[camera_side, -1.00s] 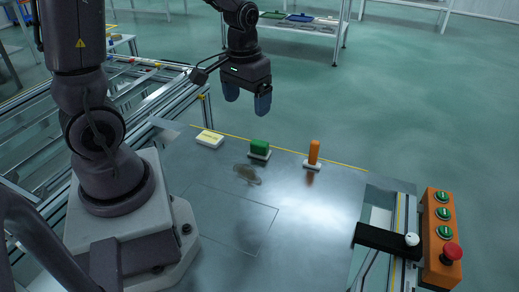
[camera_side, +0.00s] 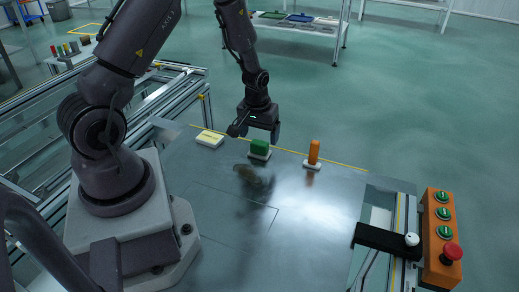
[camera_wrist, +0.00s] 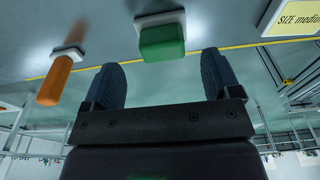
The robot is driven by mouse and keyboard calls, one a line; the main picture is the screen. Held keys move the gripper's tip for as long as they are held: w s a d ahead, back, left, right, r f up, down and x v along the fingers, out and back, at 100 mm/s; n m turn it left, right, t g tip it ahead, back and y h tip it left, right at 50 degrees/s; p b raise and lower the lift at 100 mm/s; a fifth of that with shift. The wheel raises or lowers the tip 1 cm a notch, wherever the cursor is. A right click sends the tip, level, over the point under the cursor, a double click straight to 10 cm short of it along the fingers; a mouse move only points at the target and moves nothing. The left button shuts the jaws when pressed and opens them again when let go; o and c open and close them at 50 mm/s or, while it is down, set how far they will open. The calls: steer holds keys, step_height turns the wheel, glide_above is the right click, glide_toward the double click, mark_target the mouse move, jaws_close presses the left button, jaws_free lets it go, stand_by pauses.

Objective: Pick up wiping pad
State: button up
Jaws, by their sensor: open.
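A green block (camera_side: 260,147), which looks like the wiping pad, sits on a small white base (camera_side: 258,157) near the yellow line on the metal table. It also shows in the wrist view (camera_wrist: 162,43), near the top and between my fingers' directions. I cannot tell the exact gap between the fingertips and the block.
An orange upright piece (camera_side: 314,152) on a white base stands right of the green block. A white-and-yellow card block (camera_side: 210,138) lies to its left. A brown smudge (camera_side: 250,176) marks the table (camera_side: 310,220) in front. An orange button box (camera_side: 441,238) stands at the right.

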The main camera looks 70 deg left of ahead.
mark_target(259, 142)
steer(key=f, duration=0.5)
steer(key=shift+w+a, duration=0.2)
steer(key=shift+a, duration=0.2)
steer(key=c, duration=0.9)
steer(key=shift+o, duration=0.2)
